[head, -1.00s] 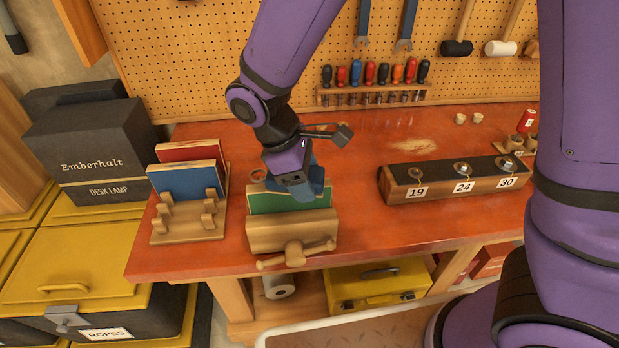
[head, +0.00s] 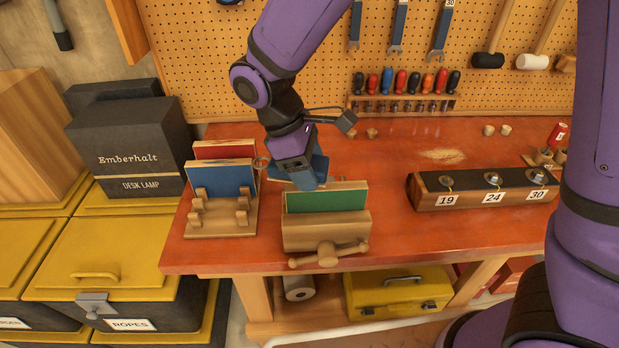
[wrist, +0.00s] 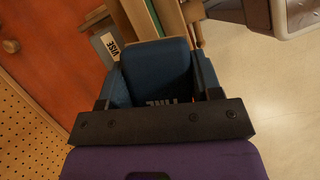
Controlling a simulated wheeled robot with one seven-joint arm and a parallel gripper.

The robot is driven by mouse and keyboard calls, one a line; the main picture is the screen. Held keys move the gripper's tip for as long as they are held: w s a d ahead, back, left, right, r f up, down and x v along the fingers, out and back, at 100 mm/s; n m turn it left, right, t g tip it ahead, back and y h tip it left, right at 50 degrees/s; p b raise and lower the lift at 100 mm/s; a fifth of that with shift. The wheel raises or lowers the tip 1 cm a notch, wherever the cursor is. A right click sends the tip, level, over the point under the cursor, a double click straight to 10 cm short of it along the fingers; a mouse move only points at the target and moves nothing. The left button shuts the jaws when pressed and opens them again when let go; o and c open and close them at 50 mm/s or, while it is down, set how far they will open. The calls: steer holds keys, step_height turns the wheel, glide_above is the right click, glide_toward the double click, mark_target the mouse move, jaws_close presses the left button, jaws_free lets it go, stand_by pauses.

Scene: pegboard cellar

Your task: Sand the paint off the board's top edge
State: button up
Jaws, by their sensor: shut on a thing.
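A green board (head: 328,200) stands upright in the wooden vise (head: 325,236) on the red bench. My gripper (head: 302,178) is shut on a blue sanding block (head: 316,176) at the board's upper left end. Whether the block touches the top edge cannot be told. In the wrist view, the block (wrist: 160,72) sits between the jaws and carries lettering that seems to read "FINE". Most of the board's top edge is clear of the block, but too small to judge for paint.
A wooden rack (head: 225,218) with a blue board (head: 221,178) and a red board (head: 223,149) stands left of the vise. A dark-topped block (head: 470,196) marked 19, 24 and 30 lies to the right. The bench between is free.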

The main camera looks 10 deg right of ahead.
steer(key=shift+d+r, duration=0.1)
steer(key=shift+r, duration=2.3)
